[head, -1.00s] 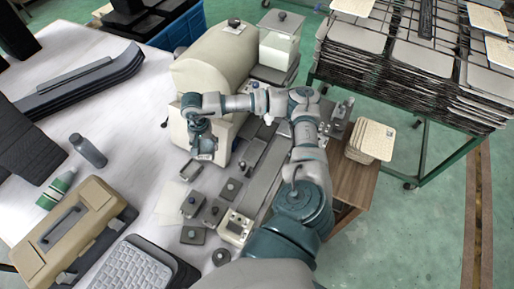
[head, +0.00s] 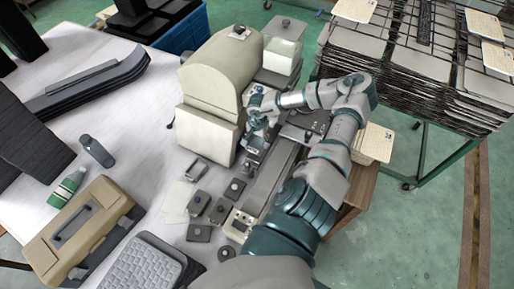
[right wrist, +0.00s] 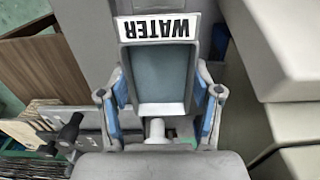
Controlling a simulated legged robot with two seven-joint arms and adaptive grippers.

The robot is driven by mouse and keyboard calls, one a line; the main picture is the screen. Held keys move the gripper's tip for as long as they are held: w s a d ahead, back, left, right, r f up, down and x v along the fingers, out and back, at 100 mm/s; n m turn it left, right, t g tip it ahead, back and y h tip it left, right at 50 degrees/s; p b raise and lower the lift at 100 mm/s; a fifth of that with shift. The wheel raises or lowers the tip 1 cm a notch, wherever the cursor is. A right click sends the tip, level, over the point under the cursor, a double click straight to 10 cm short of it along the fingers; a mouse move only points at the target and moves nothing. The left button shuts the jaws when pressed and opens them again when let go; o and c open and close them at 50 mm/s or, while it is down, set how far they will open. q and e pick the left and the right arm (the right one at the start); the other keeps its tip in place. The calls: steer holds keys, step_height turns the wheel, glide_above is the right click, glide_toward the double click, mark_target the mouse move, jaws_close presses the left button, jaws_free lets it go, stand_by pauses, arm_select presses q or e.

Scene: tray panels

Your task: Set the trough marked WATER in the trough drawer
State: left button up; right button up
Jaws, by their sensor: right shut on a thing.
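The trough marked WATER (right wrist: 160,85) is a grey, open, box-like vessel with a white label that reads upside down in the right wrist view. My right gripper (right wrist: 161,105) has its blue-padded fingers on both sides of it. In the head view my right gripper (head: 258,128) is beside the big beige machine (head: 212,75), at its right side, above the long grey channel (head: 270,182). The trough is small and partly hidden there. I cannot tell for certain which part is the trough drawer, or whether the trough touches anything below. My left gripper is not in view.
Several small dark blocks with knobs (head: 199,203) lie in front of the machine, near a small white device (head: 238,225). A tan case (head: 75,232), a keyboard (head: 142,268) and bottles stand at the left. A rack of trays (head: 420,70) is at the right.

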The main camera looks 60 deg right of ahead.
mark_target(259, 143)
steer(key=f, duration=0.3)
steer(key=d+f, duration=0.1)
steer(key=f, duration=0.1)
steer(key=shift+f, duration=0.2)
steer(key=shift+c, duration=0.5)
steer(key=shift+a, duration=0.2)
steer(key=shift+c, duration=0.9)
steer(key=shift+a, duration=0.2)
steer(key=o, duration=1.4)
steer(key=shift+a, duration=0.1)
steer(key=shift+o, duration=1.4)
steer(key=shift+d, duration=0.4)
steer(key=shift+d+r, duration=0.2)
steer(key=shift+r, duration=0.2)
steer(key=r, duration=0.7)
steer(key=a+r+b, duration=0.1)
steer(key=r, duration=0.3)
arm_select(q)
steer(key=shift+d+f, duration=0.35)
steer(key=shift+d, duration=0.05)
arm_select(e)
steer(key=shift+d, duration=0.4)
